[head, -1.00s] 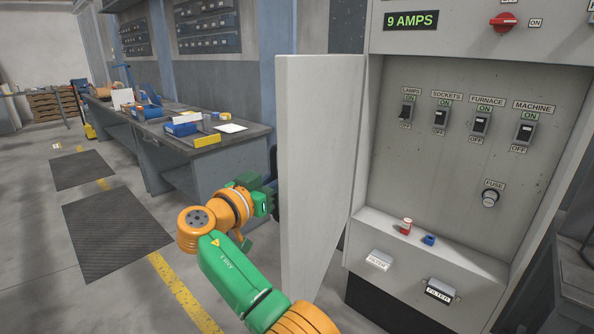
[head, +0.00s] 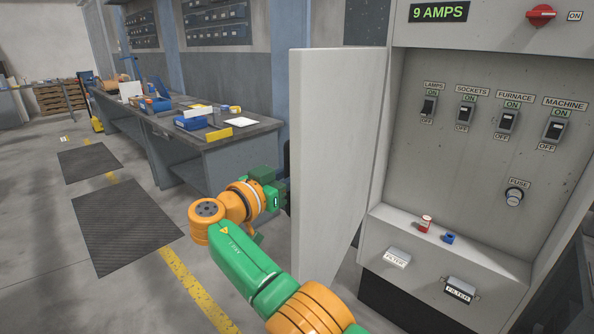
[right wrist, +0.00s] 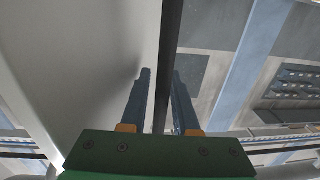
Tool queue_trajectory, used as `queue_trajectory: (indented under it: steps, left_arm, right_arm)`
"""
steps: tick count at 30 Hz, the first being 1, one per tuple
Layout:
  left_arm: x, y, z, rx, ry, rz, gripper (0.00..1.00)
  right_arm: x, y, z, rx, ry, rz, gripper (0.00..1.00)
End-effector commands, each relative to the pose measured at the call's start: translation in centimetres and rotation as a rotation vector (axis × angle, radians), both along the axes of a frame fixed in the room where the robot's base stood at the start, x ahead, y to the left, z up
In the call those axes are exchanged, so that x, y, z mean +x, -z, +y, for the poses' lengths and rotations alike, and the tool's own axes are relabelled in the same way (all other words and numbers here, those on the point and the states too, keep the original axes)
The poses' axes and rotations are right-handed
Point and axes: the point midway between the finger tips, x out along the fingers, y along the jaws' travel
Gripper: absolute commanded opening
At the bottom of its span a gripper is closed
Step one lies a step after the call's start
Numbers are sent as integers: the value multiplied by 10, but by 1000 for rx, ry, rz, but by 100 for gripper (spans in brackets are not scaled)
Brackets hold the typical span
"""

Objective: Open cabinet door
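The pale grey cabinet door (head: 335,150) stands wide open in the head view, swung out to the left of the electrical cabinet (head: 450,190), whose inside is exposed. My right gripper (head: 286,190) is at the door's far side, and its fingertips are hidden there. In the right wrist view the gripper's two dark fingers (right wrist: 160,85) straddle a dark upright bar (right wrist: 170,45), which looks like the door handle. The door's pale face (right wrist: 85,60) fills the left of that view. Whether the fingers grip the bar is unclear. My left gripper is out of view.
Inside the cabinet are several switches, a fuse (head: 515,195), and a red-and-white piece (head: 425,223) and a blue piece (head: 449,238) on its ledge. A workbench (head: 215,150) stands behind the door. Floor with dark mats (head: 125,225) is free to the left.

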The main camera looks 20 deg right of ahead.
Motion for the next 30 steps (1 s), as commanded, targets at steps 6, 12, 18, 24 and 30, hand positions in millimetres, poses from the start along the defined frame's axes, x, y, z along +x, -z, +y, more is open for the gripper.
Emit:
queue_trajectory:
  steps: [6, 12, 18, 24, 30]
  left_arm:
    - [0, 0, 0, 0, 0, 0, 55]
    - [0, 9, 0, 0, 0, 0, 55]
    - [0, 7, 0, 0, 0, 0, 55]
    - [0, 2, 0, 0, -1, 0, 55]
    - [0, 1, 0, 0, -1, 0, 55]
  right_arm:
    - [0, 0, 0, 0, 0, 0, 28]
    - [-9, 3, 16, -2, -2, -3, 28]
    - [-23, -1, 37, -2, 0, -4, 28]
    - [-31, -2, 53, 1, -4, -3, 28]
    - [-36, 0, 59, 0, -1, 0, 28]
